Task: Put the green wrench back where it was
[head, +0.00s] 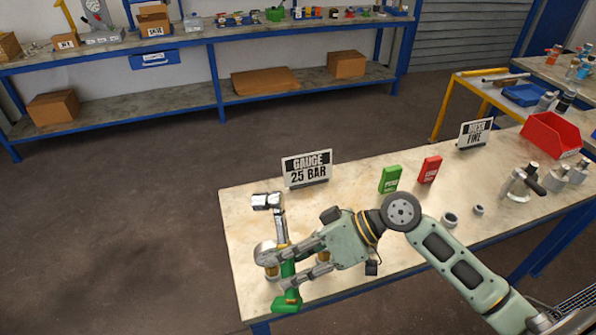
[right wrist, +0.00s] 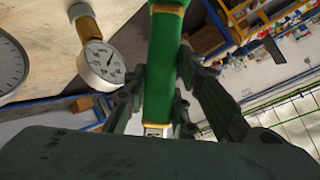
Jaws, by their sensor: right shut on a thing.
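The green wrench (head: 288,269) is at the near left end of the bench, its silver jaw head (head: 267,201) toward the back and its green end toward the front edge. My right gripper (head: 291,265) is shut on its green handle. In the right wrist view the handle (right wrist: 162,65) runs upright between the fingers (right wrist: 158,103). I cannot tell whether the wrench touches the bench. My left gripper is not in view.
Close beside the wrench stands a pressure gauge (right wrist: 102,62); another dial (right wrist: 10,66) is at the wrist view's left edge. A "GAUGE 25 BAR" sign (head: 307,169), green box (head: 390,179), red box (head: 429,169) and red bin (head: 551,135) stand on the bench.

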